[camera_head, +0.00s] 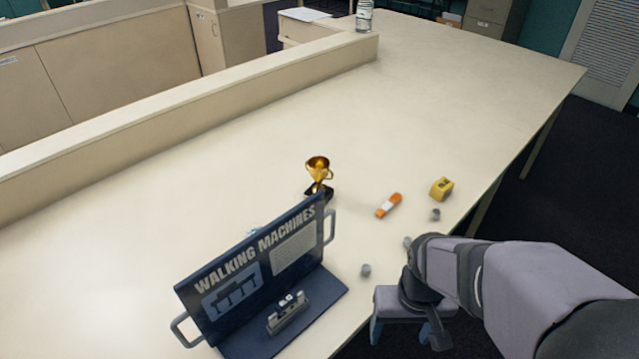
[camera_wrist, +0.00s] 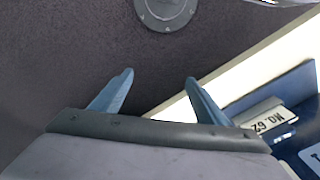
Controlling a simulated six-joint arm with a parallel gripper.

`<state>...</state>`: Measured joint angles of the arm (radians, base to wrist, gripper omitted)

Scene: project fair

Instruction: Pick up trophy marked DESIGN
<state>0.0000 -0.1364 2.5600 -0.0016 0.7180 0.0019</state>
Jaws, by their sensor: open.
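A gold cup trophy (camera_head: 318,172) with two handles stands upright on a dark base on the table, just behind the top right corner of a blue display board. Any marking on it is too small to read. My gripper (camera_head: 405,333) is at the table's front edge, right of the board and well short of the trophy. In the wrist view my gripper (camera_wrist: 160,80) shows two blue fingers spread apart with nothing between them. The trophy is not in the wrist view.
The blue WALKING MACHINES board (camera_head: 250,262) with side handles and a small model (camera_head: 288,312) stands at the front. An orange-and-white item (camera_head: 388,205), a yellow item (camera_head: 441,188) and small grey pieces (camera_head: 366,270) lie to the right. A bottle (camera_head: 364,16) stands far back.

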